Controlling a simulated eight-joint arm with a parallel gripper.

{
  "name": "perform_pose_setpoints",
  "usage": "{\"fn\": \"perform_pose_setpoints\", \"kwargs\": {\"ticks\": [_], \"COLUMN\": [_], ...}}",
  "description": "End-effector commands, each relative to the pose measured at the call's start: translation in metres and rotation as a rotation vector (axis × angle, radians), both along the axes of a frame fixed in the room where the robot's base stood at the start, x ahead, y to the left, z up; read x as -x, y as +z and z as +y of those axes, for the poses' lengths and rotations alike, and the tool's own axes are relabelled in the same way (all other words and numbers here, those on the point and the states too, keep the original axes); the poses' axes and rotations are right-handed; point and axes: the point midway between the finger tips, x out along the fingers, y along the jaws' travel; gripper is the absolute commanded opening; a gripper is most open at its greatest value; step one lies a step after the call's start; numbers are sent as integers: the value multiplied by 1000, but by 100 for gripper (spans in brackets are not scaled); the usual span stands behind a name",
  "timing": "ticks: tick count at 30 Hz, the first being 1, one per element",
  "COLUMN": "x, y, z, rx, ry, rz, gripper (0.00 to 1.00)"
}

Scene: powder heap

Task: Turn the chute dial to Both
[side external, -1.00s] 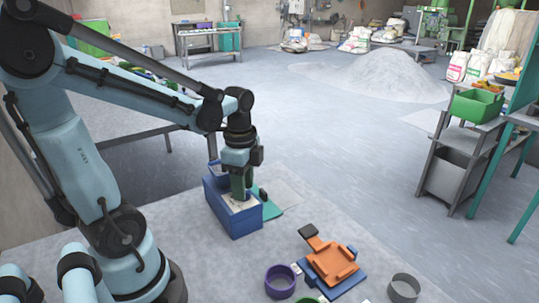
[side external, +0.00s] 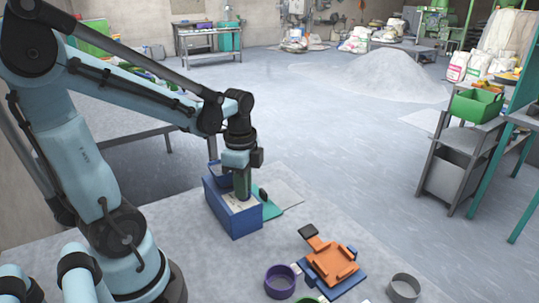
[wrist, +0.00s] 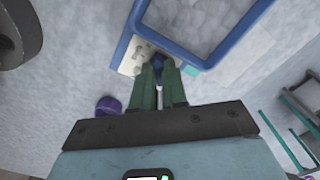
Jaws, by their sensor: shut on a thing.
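The blue chute box (side external: 232,222) stands on the grey work table, with a pale panel (side external: 229,199) on its top. My gripper (side external: 240,195) points straight down onto this panel. In the wrist view its two green fingers (wrist: 159,72) are shut on a small blue dial (wrist: 158,60) set on the pale panel (wrist: 129,65). The fingers hide much of the dial. I cannot read its markings or tell which way it points.
A blue frame (wrist: 200,64) with grey inside adjoins the panel. A purple ring (side external: 280,281), an orange fixture (side external: 332,262) on a blue base and a grey ring (side external: 404,287) lie nearer the camera. A teal plate (side external: 272,211) lies beside the box.

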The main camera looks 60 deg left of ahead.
Motion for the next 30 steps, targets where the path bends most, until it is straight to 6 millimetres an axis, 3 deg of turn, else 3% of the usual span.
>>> {"fn": "perform_pose_setpoints", "kwargs": {"ticks": [8, 30], "x": [0, 0], "y": [0, 0], "z": [0, 0], "rx": [1, 0], "ry": [133, 728], "rz": [1, 1], "gripper": [0, 0]}}
